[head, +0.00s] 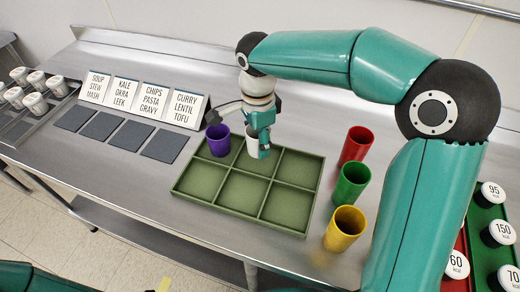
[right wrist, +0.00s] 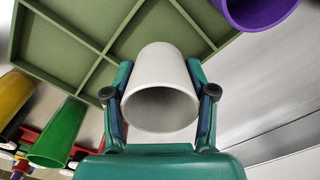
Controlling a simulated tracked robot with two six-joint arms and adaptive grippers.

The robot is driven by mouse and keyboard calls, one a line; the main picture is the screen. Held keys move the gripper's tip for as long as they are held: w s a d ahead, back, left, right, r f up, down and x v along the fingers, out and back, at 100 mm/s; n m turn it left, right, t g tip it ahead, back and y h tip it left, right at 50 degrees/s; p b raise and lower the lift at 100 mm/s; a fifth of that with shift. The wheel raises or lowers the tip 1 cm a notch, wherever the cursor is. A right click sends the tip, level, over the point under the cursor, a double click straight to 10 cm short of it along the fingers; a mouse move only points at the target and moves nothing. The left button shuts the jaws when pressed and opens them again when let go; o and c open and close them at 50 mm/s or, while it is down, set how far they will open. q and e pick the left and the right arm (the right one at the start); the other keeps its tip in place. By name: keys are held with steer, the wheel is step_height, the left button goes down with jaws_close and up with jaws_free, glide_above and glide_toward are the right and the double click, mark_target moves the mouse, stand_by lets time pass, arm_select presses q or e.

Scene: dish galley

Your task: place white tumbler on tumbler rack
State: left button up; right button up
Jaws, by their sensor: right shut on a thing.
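My right gripper (head: 262,146) is shut on the white tumbler (head: 252,140). In the right wrist view the two fingers of the gripper (right wrist: 160,100) press on the sides of the white tumbler (right wrist: 160,72), its open rim toward the camera. The tumbler rack (head: 270,224) is a green tray with six compartments on the steel counter. The white tumbler is at the rack's back row, at the middle compartment; whether it touches the rack floor I cannot tell. A purple tumbler (head: 218,141) stands in the back left compartment. My left gripper is not in view.
Red (head: 356,145), green (head: 351,184) and yellow (head: 344,229) tumblers stand on the counter right of the rack. Four dark mats (head: 130,136) and label cards (head: 143,99) are at left. White-lidded containers stand on a red and green board (head: 490,255) at far right.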

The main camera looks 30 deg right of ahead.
steer(key=shift+f, duration=1.9)
steer(key=o, duration=1.2)
steer(key=shift+f, duration=0.1)
steer(key=shift+c, duration=0.2)
step_height(320, 180, up, 12)
steer(key=shift+p, duration=0.35)
steer(key=shift+s, duration=0.15)
